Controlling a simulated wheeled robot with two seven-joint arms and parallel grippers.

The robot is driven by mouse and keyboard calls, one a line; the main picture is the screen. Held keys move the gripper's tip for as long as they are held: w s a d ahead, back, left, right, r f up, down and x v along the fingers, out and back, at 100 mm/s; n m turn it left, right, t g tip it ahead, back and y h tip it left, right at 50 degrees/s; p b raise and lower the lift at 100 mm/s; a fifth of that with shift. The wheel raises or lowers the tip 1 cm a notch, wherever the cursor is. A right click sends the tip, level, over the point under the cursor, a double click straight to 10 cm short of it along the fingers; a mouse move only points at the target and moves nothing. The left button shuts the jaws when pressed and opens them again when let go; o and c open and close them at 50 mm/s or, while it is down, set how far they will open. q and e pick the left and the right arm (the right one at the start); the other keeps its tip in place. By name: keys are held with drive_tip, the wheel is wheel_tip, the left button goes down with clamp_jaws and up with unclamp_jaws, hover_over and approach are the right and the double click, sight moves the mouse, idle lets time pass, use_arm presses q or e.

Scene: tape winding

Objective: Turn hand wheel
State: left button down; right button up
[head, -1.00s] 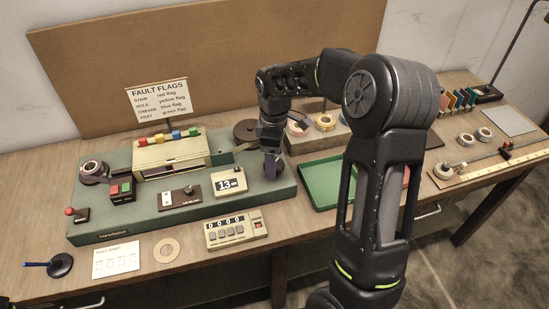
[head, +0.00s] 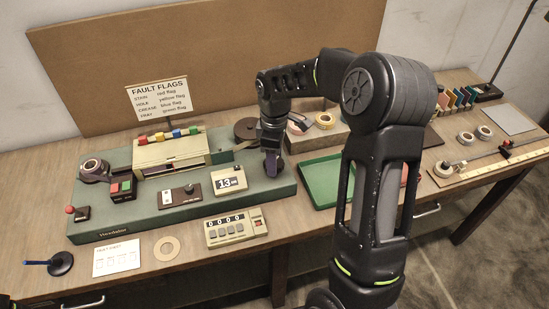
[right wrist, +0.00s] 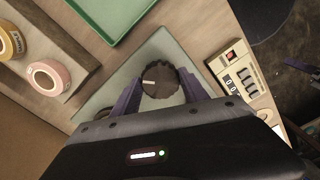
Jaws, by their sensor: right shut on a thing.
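The hand wheel is a dark ribbed knob (right wrist: 158,82) with a white pointer mark, in the middle of the right wrist view. It sits at the right end of the green winding machine (head: 100,228). My right gripper (right wrist: 160,90) is shut on it, one purple finger on each side of the rim. In the head view my right gripper (head: 272,160) reaches down over the wheel and mostly hides it. A purple finger-like part (right wrist: 300,65), seemingly my left gripper, shows at the right edge of the wrist view; its opening is unclear.
A counter box (head: 236,228) reading 0000 stands in front of the machine. A small display (head: 229,181) reads 13 left of the wheel. A green tray (head: 318,182) and tape rolls (head: 325,121) lie to its right. My forearm covers part of the table.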

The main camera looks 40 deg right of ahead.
drive_tip(key=shift+c, duration=1.2)
drive_tip(key=shift+m, duration=0.4)
drive_tip(key=shift+m+b, duration=0.6)
drive_tip(key=shift+m, duration=0.6)
drive_tip(key=m+b, duration=0.1)
drive_tip(key=m, duration=0.4)
drive_tip(key=shift+m, duration=0.4)
drive_tip(key=o, duration=1.4)
